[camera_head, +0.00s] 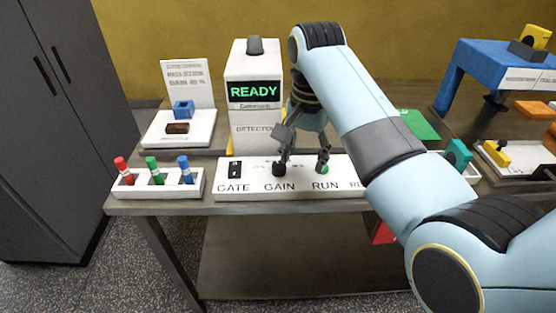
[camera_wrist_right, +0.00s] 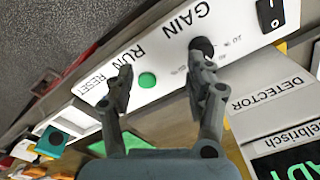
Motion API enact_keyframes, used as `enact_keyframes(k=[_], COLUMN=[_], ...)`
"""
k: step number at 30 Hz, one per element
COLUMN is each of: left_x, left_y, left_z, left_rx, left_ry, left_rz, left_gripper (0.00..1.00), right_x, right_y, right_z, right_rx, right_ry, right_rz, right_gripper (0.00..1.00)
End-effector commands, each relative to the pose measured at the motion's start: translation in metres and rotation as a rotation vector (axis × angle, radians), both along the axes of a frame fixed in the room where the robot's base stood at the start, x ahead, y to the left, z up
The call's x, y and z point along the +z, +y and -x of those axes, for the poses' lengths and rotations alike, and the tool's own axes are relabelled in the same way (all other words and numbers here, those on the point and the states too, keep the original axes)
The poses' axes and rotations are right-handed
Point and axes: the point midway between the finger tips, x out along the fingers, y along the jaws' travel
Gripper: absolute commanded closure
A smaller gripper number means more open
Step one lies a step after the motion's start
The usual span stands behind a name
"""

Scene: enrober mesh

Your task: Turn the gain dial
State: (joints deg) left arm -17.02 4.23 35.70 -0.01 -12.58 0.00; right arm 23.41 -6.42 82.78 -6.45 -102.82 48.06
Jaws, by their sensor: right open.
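The black gain dial (camera_head: 279,169) is a small round knob on the white control panel (camera_head: 257,192), above the label GAIN. In the right wrist view the dial (camera_wrist_right: 204,45) shows just beyond the tip of one finger. My right gripper (camera_head: 303,158) is open over the panel, with one finger near the dial and the other near the green RUN button (camera_head: 323,168). In the wrist view the right gripper (camera_wrist_right: 161,68) is empty, and the RUN button (camera_wrist_right: 147,80) shows between its fingers. Contact with the dial cannot be told. My left gripper is not in view.
A black GATE switch (camera_head: 235,169) sits left of the dial. The white detector box (camera_head: 253,70) behind reads READY. A white tray (camera_head: 132,190) with red, green and blue pegs stands to the left. My right arm hides the panel's right end in the head view.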

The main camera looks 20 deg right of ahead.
Motion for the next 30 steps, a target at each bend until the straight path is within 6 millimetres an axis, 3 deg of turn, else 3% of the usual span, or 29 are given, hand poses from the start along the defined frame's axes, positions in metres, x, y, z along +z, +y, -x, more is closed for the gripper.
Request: enact_keyframes(k=[4,7,10,14,24,30], left_x=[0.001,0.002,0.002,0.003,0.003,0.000], left_y=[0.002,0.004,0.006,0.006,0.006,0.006], left_z=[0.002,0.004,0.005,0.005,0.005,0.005], left_rx=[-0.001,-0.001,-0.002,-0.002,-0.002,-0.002], left_ry=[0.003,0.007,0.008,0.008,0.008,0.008], left_rz=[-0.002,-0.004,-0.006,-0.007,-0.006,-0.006], left_gripper=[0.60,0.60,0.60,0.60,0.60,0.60], right_x=[0.034,0.049,0.052,0.037,-0.029,-0.050], right_y=[0.023,0.032,0.035,0.035,0.035,0.035], right_z=[-0.035,-0.047,-0.050,-0.050,-0.049,-0.051], right_rx=[-0.092,-0.138,-0.157,-0.159,-0.157,-0.157], right_ry=[0.031,0.050,0.059,0.062,0.061,0.057], right_rz=[-0.010,-0.010,-0.008,-0.008,-0.008,-0.008], right_gripper=[0.45,0.45,0.45,0.45,0.45,0.45])
